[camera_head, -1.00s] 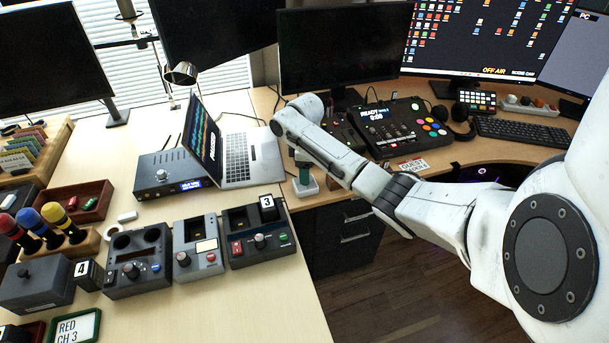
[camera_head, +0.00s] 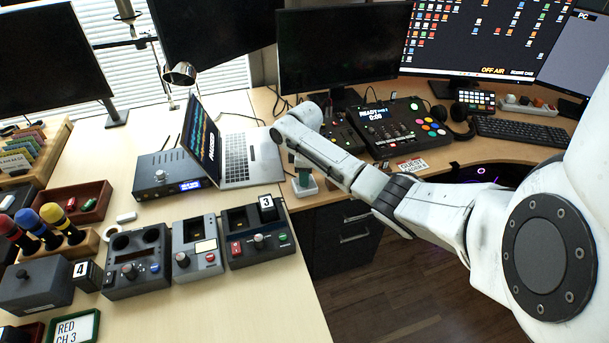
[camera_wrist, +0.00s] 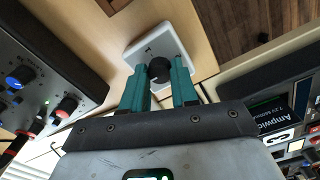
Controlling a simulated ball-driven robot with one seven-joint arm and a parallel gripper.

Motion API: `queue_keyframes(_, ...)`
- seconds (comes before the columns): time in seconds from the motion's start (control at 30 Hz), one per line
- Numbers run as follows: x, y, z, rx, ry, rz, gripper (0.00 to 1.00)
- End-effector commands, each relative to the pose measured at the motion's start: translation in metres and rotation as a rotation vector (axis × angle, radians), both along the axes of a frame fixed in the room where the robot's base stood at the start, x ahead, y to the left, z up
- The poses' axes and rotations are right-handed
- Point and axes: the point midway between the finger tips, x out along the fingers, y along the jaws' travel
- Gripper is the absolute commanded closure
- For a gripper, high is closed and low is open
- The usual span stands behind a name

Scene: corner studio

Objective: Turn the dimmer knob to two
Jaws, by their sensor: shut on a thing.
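The dimmer is a white square plate (camera_wrist: 185,30) with a round black knob (camera_wrist: 160,70) in the wrist view. My gripper (camera_wrist: 160,76) has teal fingers, one on each side of the knob, and is shut on it. A small mark shows on the plate beyond the knob, too small to read. In the head view the white plate (camera_head: 304,193) sits near the desk's front edge, with my teal gripper (camera_head: 303,177) over it. There the knob is hidden by my gripper, and its setting cannot be read.
An open laptop (camera_head: 250,158) stands left of the dimmer. A mixing console (camera_head: 385,135) and a guest sign (camera_head: 413,165) are to its right.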

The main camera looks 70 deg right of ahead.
Motion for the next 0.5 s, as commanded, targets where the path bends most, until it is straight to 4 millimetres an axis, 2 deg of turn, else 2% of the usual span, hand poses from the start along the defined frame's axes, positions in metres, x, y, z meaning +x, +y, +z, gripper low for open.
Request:
queue_keyframes(0.03,0.0,0.0003,0.0,0.001,0.0,0.0,0.93)
queue_keyframes(0.1,0.0,0.0003,0.0,0.001,0.0,0.0,1.0)
queue_keyframes(0.5,0.0001,0.0013,0.0011,0.004,0.001,-0.068,1.0)
